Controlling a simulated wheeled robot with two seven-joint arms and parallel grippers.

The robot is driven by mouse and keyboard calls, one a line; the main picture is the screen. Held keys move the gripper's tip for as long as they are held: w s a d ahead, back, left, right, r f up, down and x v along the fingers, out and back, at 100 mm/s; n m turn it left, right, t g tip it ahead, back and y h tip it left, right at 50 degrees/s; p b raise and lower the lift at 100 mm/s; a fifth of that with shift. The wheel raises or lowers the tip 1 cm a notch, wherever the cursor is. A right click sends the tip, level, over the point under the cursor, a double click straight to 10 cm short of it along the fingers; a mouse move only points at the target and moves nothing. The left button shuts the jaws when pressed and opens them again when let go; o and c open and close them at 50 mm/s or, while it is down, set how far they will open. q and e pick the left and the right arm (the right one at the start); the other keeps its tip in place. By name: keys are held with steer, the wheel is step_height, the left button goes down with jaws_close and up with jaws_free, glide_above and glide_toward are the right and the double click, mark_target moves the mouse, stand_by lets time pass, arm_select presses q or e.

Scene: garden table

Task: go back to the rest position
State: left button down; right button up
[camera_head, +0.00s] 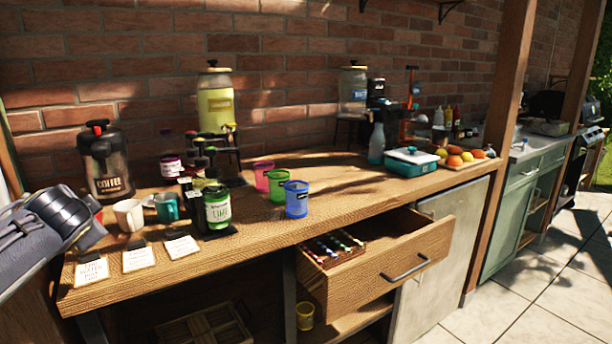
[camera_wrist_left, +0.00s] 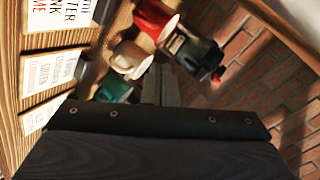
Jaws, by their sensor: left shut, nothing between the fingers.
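My left arm comes in at the left edge of the head view. Its gripper (camera_head: 93,236) is over the left end of the wooden table (camera_head: 250,240), near the white mug (camera_head: 129,214). In the left wrist view the gripper (camera_wrist_left: 166,82) has its fingers together with nothing between them. The white mug (camera_wrist_left: 131,60), a red mug (camera_wrist_left: 155,20) and a teal mug (camera_wrist_left: 114,88) show beyond the fingers. My right gripper is in neither view.
The coffee dispenser (camera_head: 106,165) stands behind the mugs. Label cards (camera_head: 138,256) lie along the front edge. A lime jar (camera_head: 217,208) and coloured cups (camera_head: 296,199) stand further right. A drawer (camera_head: 380,262) is open below the tabletop.

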arm_select(q)
steer(key=s+d+f+n+g+h, duration=0.2)
steer(key=s+d+f+n+h, duration=0.15)
steer(key=s+d+f, duration=0.55)
steer(key=s+d+f+n+g+h, duration=0.2)
steer(key=s+d+f+h, duration=0.3)
steer(key=s, duration=0.6)
steer(key=s+d+f+n+g+h, duration=0.2)
steer(key=s+d+f+h, duration=0.1)
steer(key=s+d+f, duration=0.6)
step_height(320, 180, up, 18)
steer(key=s+p, duration=0.1)
steer(key=p, duration=1.6)
steer(key=shift+s+a+p, duration=0.25)
steer(key=shift+a+p, duration=0.05)
steer(key=shift+p, duration=0.1)
steer(key=shift+f+y, duration=0.1)
steer(key=shift+y, duration=0.15)
